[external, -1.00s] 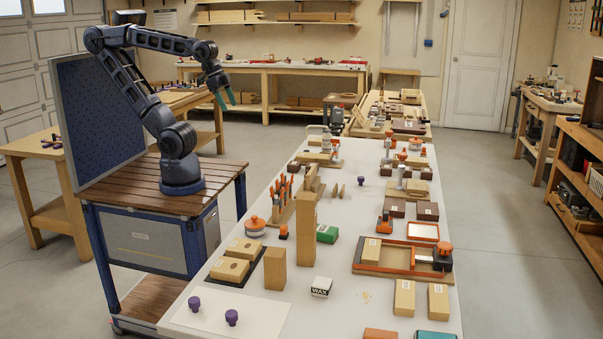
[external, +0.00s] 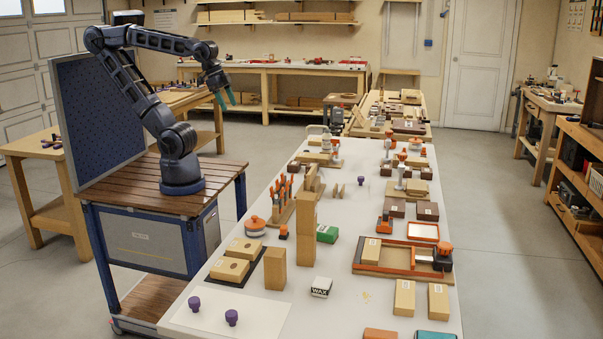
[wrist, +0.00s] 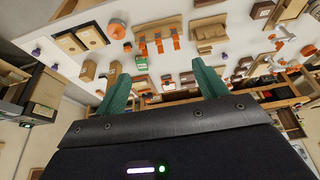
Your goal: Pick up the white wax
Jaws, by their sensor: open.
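The white wax (external: 321,287) is a small white block with a black side lettered WAX. It stands on the white bench top (external: 350,215) in the near part of the external view, right of two upright wooden blocks. My gripper (external: 227,98) is raised at the end of the arm, beyond the bench's left edge and well away from the wax. In the wrist view my gripper (wrist: 160,85) shows two green fingers spread apart with nothing between them. I cannot make out the wax with certainty in the wrist view.
Tall wooden blocks (external: 305,228) and a green box (external: 327,234) stand behind the wax. Purple knobs (external: 231,317) lie on a white sheet to its left. A wooden tray with orange edging (external: 398,270) is to its right. Bare bench top surrounds the wax.

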